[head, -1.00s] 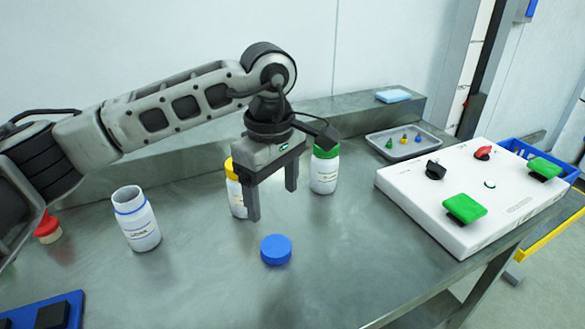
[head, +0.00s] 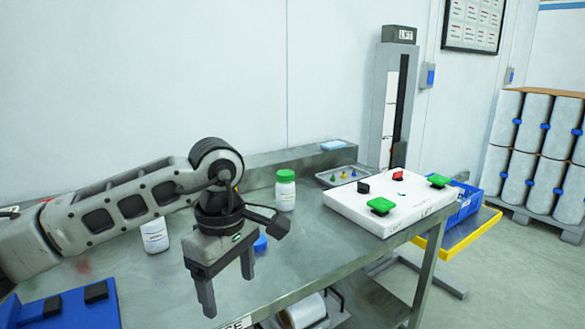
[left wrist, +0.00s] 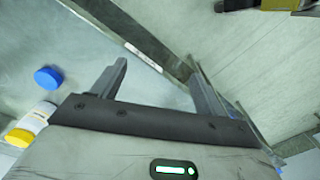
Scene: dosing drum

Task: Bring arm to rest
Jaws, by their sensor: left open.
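My left gripper (head: 229,289) is open and empty, with its fingers pointing down near the front edge of the steel table (head: 300,247). In the left wrist view nothing is between the fingers of the left gripper (left wrist: 160,80). The arm comes in from the left and crosses above the table. My right gripper is not in view.
A white bottle (head: 155,236), a green-capped bottle (head: 285,190) and a blue cap (head: 261,243) are on the table. A yellow-capped bottle (left wrist: 28,128) shows in the left wrist view. A white control panel (head: 385,208) stands right. A blue board (head: 75,309) lies front left.

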